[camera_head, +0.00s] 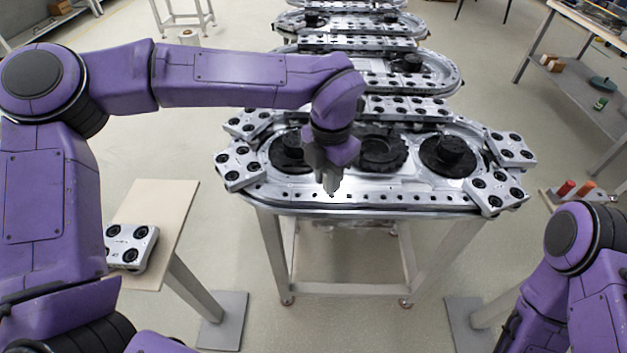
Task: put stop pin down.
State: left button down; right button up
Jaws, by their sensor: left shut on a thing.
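My left gripper (332,184) points down over the near edge of the ring track (350,200), in front of the black wheels. Its fingers are closed together on the stop pin, which is too small and too hidden between them to make out. I cannot tell whether the pin touches the track. My right arm shows at the lower right, with its gripper out of view.
A carrier plate (131,246) with black rollers lies on a wooden side table (160,215) at the left. Similar carriers (497,190) sit around the track. More tracks stand behind. A shelf (590,90) is at the right, and red and orange items (566,188) lie below it.

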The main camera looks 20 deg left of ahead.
pick_arm(q)
jog(key=w+a+f, duration=0.1)
jog(key=f, duration=0.1)
jog(key=w+a+f+p, duration=0.1)
jog(key=w+a+f, duration=0.1)
jog(key=w+a+f+p, duration=0.1)
jog(key=f, duration=0.1)
jog(key=shift+w+a+f, duration=0.15)
jog(key=shift+w+f, duration=0.1)
notch_tip(320, 180, down, 3)
jog(key=shift+r, duration=0.1)
jog(key=shift+f, duration=0.2)
jog(key=shift+f, duration=0.1)
jog(key=shift+f, duration=0.1)
jog(key=c, duration=0.9)
grip_release()
jog(key=shift+c, duration=0.2)
